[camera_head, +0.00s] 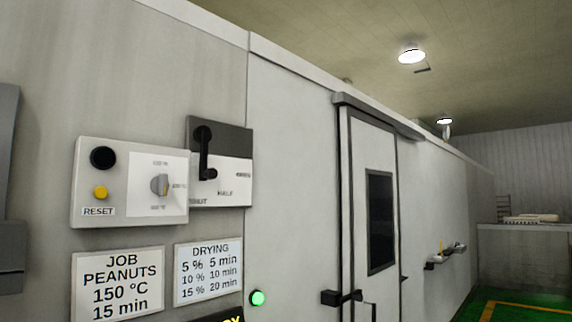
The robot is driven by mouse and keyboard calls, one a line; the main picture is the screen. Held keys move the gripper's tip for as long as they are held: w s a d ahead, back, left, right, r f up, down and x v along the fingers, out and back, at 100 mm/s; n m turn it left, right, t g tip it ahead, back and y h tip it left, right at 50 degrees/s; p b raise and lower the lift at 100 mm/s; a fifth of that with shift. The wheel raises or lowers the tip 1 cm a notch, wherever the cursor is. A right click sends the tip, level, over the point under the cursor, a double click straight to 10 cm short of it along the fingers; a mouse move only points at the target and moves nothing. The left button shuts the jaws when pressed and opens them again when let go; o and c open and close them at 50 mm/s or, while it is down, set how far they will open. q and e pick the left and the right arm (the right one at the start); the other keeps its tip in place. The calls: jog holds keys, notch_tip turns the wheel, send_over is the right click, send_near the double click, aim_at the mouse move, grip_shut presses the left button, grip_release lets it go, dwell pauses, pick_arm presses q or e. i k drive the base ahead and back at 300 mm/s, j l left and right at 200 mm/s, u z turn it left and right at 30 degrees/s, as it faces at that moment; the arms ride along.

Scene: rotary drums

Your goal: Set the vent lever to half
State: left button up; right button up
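The vent lever (206,155) is a black arm with a knob at its lower end, on a dark-and-white plate (236,142) on the light metal wall. It hangs almost straight down from its pivot. Labels for shut, half (225,193) and open run from lower left to right on the plate. The lever's end points down between the shut and half labels; I cannot tell exactly which mark it lines up with. The control box in front hides part of the plate's left side. Neither of my grippers is in view.
A control box with a black knob (103,158), a yellow reset button (101,193) and a grey dial (159,185) stands out left of the lever. Job (117,284) and drying (208,268) signs hang below. A green light (257,298) and a door (378,220) are to the right.

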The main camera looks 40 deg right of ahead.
aim_at(205, 173)
jog(key=l+z, duration=0.15)
jog(key=z, duration=0.7)
